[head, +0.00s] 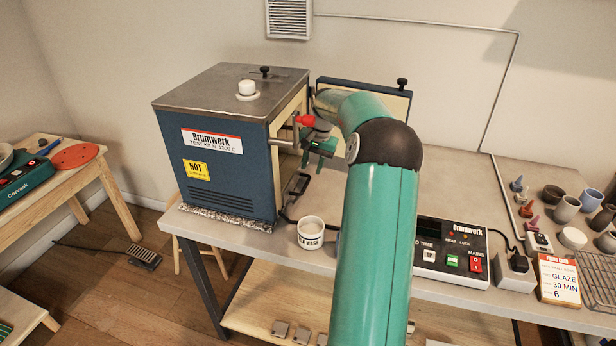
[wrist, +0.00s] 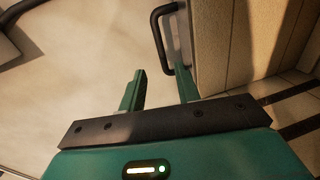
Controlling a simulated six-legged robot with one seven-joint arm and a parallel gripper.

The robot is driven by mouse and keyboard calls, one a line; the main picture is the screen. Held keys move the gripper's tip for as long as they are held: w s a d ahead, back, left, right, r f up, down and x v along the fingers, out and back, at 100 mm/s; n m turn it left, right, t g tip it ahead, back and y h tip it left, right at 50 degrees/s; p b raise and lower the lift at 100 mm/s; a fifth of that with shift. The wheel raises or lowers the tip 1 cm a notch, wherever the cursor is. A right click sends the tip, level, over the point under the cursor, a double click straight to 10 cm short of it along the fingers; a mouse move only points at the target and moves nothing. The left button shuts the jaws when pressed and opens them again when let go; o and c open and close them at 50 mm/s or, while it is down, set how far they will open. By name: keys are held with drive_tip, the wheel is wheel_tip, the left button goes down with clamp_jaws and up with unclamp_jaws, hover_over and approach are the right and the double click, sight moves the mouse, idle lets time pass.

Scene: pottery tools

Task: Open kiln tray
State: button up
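The kiln (head: 225,150) is a dark blue box with a grey metal top, standing on the left of the bench. Its door (head: 362,92) stands swung open behind my arm. My gripper (head: 318,148) is at the kiln's open side, partly hidden by my arm. In the wrist view my gripper (wrist: 158,75) is open, with nothing between its two green fingers. A black bar handle (wrist: 158,38) lies just beyond the fingertips, beside pale brick-like blocks (wrist: 218,45). A black handle (head: 298,184) also shows low at the kiln opening. The tray itself is mostly hidden.
A white cup (head: 311,233) stands on the bench in front of the kiln opening. A control box (head: 451,252) is right of my arm. Several small pots and cones stand at the bench's right end. A card (head: 558,280) stands near the front edge.

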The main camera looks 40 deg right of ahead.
sight(307, 182)
drive_tip(key=f, duration=0.2)
drive_tip(key=w+f, duration=0.1)
drive_tip(key=shift+w+f, duration=0.1)
drive_tip(key=shift+f, duration=0.25)
drive_tip(key=shift+a+f, duration=0.15)
drive_tip(key=shift+f, duration=0.5)
drive_tip(key=shift+w+f, duration=0.15)
drive_tip(key=shift+f, duration=0.1)
drive_tip(key=shift+r, duration=0.1)
clamp_jaws()
